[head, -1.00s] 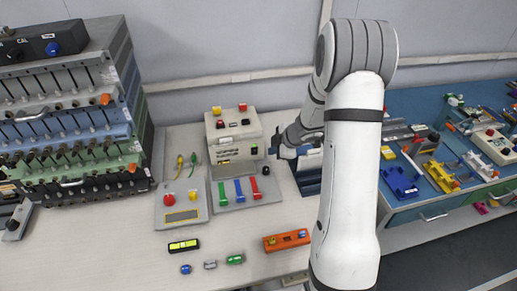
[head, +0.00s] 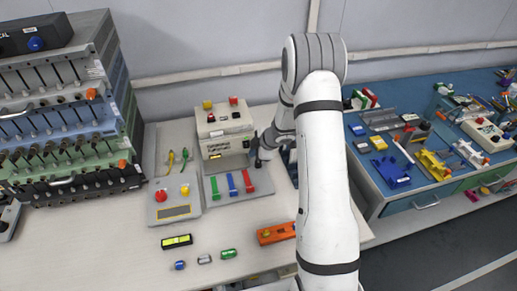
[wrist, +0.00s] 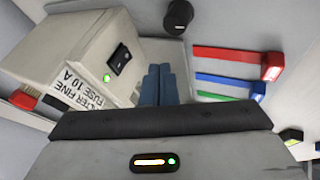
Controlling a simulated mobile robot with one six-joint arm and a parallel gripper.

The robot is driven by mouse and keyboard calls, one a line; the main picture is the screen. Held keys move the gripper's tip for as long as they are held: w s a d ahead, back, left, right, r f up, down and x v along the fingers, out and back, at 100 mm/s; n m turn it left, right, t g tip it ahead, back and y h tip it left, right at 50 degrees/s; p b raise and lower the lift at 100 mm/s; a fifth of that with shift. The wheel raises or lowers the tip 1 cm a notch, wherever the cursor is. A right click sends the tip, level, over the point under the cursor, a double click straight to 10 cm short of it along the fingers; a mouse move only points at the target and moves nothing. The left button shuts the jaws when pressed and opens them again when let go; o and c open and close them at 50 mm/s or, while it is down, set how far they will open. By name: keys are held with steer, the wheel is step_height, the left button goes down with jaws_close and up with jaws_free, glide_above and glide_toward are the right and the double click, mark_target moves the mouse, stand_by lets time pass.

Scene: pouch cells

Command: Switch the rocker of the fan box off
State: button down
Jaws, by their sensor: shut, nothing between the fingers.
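A beige box (head: 224,143) with a yellow and a red button on top stands on the light bench in the head view. In the wrist view, a beige box (wrist: 75,50) carries a black rocker (wrist: 120,59) with a lit green lamp (wrist: 106,77) beside it. A label on it reads "FILTER FINE" and "FUSE 10 A". I cannot tell whether this is the fan box. My gripper (head: 258,163) is at the right side of the box. In the wrist view its blue-grey fingers (wrist: 159,85) are together and empty, just right of the rocker; contact cannot be told.
A panel with green, blue and red levers (head: 232,185) lies close in front of the box. A black knob (wrist: 179,14) stands near the fingers. A grey panel (head: 173,200) with a red button is left. An orange block (head: 276,233) lies in front.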

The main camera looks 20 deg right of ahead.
mark_target(245, 147)
steer(key=shift+w+a+f+p, duration=0.1)
steer(key=shift+w+f+p, duration=0.2)
steer(key=shift+w, duration=0.45)
steer(key=shift+w+a+f+p, duration=0.1)
steer(key=shift+w+f+p, duration=0.15)
steer(key=shift+w, duration=0.5)
steer(key=shift+w+a+f+p, duration=0.1)
steer(key=shift+w+f+p, duration=0.2)
steer(key=shift+w, duration=0.45)
steer(key=shift+w+a+f+b, duration=0.1)
steer(key=shift+a+f+b, duration=0.3)
steer(key=shift+b, duration=0.8)
steer(key=shift+d+r+t, duration=0.2)
steer(key=shift+r+t, duration=0.1)
steer(key=shift+r, duration=0.1)
steer(key=shift+w+d, duration=0.1)
steer(key=shift+d, duration=0.25)
steer(key=shift+a+r+p, duration=0.1)
steer(key=shift+r+p, duration=0.8)
steer(key=shift+p, duration=0.2)
steer(key=shift+f, duration=0.1)
